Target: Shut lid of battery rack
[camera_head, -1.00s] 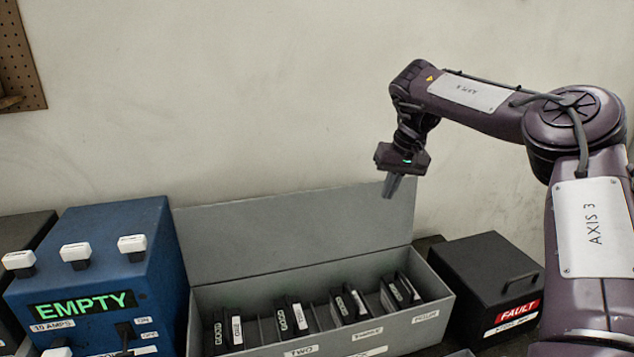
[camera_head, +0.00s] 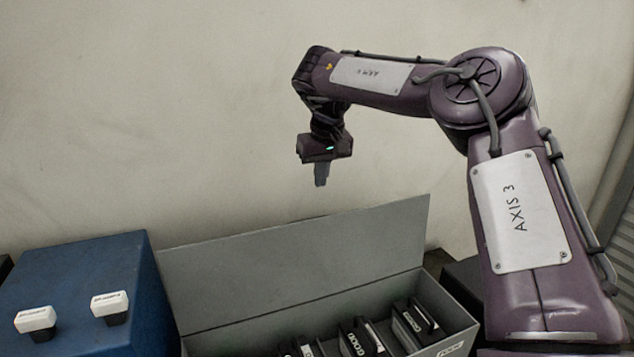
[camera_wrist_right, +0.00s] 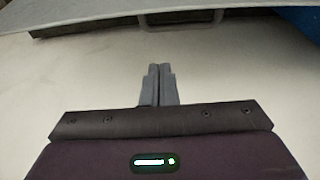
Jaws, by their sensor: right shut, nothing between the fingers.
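The battery rack is a long grey box (camera_head: 455,338) with black battery packs (camera_head: 362,338) standing in it. Its grey lid (camera_head: 300,262) stands open along the back, leaning up towards the wall. The rack's front is cut off by the bottom of the head view. My right gripper (camera_head: 321,183) is shut and empty, pointing down above the middle of the lid's top edge, apart from it. Its closed fingers (camera_wrist_right: 159,70) show in the right wrist view, with a grey panel edge (camera_wrist_right: 100,18), likely the lid, beyond them. My left gripper is not in view.
A blue box (camera_head: 85,270) with white-topped knobs (camera_head: 110,306) stands left of the rack. A dark box (camera_head: 462,280) is at the right, mostly behind my right arm. A plain wall (camera_head: 180,120) rises behind.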

